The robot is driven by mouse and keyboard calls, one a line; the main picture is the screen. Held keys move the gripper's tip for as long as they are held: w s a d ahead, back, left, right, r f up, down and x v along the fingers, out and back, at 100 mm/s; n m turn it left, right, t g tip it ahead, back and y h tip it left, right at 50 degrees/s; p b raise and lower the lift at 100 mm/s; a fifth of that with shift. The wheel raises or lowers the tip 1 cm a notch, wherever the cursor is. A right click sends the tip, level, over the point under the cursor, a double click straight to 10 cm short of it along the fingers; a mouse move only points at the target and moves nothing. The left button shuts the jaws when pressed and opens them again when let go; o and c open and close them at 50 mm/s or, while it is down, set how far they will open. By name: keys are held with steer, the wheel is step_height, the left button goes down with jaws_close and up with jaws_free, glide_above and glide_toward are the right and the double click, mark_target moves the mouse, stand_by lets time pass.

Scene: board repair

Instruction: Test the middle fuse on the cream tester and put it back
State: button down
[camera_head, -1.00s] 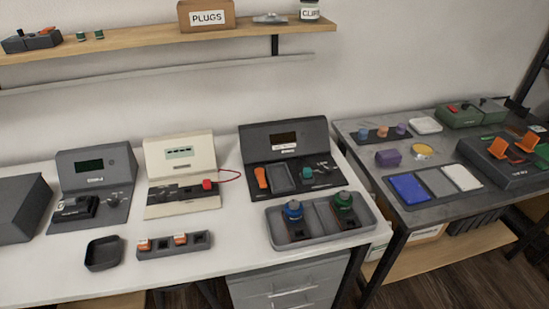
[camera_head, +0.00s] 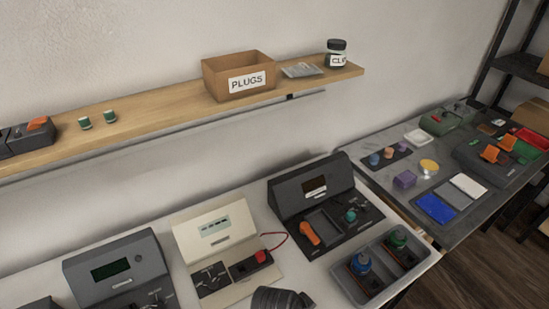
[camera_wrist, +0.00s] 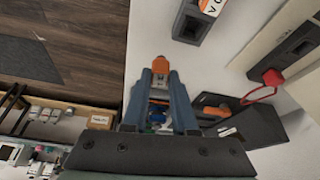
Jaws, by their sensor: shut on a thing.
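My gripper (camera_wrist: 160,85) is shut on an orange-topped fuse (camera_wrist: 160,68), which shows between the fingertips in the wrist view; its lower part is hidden. The cream tester (camera_head: 218,238) stands on the white bench in the head view, with a small display and a red knob (camera_head: 262,256) on a red lead. It also shows at the right edge of the wrist view (camera_wrist: 283,52), clear of the held fuse. A dark fuse block (camera_wrist: 187,28) with an orange fuse (camera_wrist: 210,6) is at the top of the wrist view, partly cut off.
A dark tester (camera_head: 108,268) is left of the cream one and another dark unit (camera_head: 305,184) right of it. A grey tray (camera_head: 346,290) holds blue- and green-topped parts. A wooden shelf (camera_head: 165,104) runs above. A dark part of my arm (camera_head: 282,299) shows at the bottom.

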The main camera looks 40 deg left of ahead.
steer(key=s+a+r+m+p, duration=0.2)
steer(key=s+a+r+p, duration=0.1)
steer(key=s+a+p, duration=0.6)
steer(key=shift+h, duration=0.4)
steer(key=f+b, duration=0.1)
steer(key=s+f+b, duration=0.1)
steer(key=b, duration=0.1)
steer(key=d+f+b, duration=0.1)
steer(key=f+b, duration=0.1)
steer(key=shift+s+f, duration=0.1)
steer(key=shift+s, duration=0.2)
steer(key=shift+f+b, duration=0.55)
steer(key=shift+a+f+b, duration=0.1)
steer(key=shift+f+b, duration=0.3)
steer(key=shift+f, duration=0.55)
stand_by(2.0)
steer(key=shift+c, duration=1.8)
jaws_free()
steer(key=shift+r, duration=0.1)
